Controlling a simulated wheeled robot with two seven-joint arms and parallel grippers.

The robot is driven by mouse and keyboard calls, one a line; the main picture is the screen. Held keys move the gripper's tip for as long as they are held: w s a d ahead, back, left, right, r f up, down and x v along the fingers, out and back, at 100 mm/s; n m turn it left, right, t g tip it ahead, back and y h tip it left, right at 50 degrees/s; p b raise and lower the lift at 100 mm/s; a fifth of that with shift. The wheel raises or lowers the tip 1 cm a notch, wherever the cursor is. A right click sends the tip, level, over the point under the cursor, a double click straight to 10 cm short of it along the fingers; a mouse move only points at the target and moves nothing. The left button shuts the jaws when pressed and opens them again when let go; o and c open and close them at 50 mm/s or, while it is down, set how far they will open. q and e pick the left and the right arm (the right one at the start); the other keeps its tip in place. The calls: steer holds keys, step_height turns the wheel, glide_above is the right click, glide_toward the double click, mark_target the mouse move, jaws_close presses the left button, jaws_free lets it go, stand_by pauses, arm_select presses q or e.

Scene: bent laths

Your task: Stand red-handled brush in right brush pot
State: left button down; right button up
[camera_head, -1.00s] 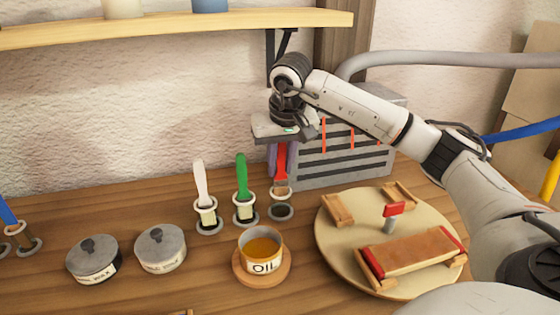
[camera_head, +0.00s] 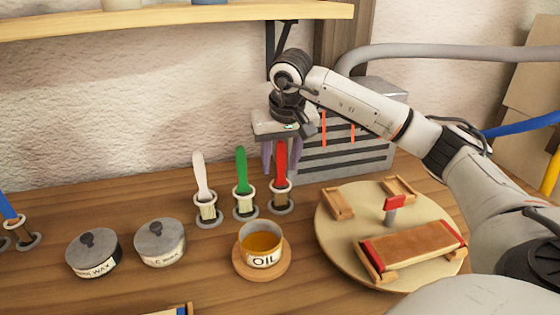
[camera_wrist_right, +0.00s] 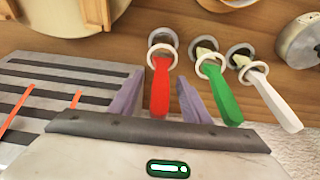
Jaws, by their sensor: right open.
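The red-handled brush (camera_head: 281,163) stands upright in the right brush pot (camera_head: 281,199), a ring holder at the right end of the row. Its lower part sits inside the ring. My right gripper (camera_head: 275,155) is open around the red handle. In the right wrist view the red handle (camera_wrist_right: 160,88) lies between the two spread purple fingers (camera_wrist_right: 157,98), with a gap on the right side; contact on the left cannot be told. The green-handled brush (camera_head: 241,170) and white-handled brush (camera_head: 200,178) stand in the pots to the left. My left gripper is not in view.
An oil cup (camera_head: 261,247) on a round coaster stands in front of the pots. Two wax tins (camera_head: 93,254) are at the left. A round turntable (camera_head: 335,253) with wooden blocks is at the right. A grey slatted box (camera_head: 345,150) stands behind the gripper.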

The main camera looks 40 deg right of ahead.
steer(key=v, duration=1)
stand_by(0.8)
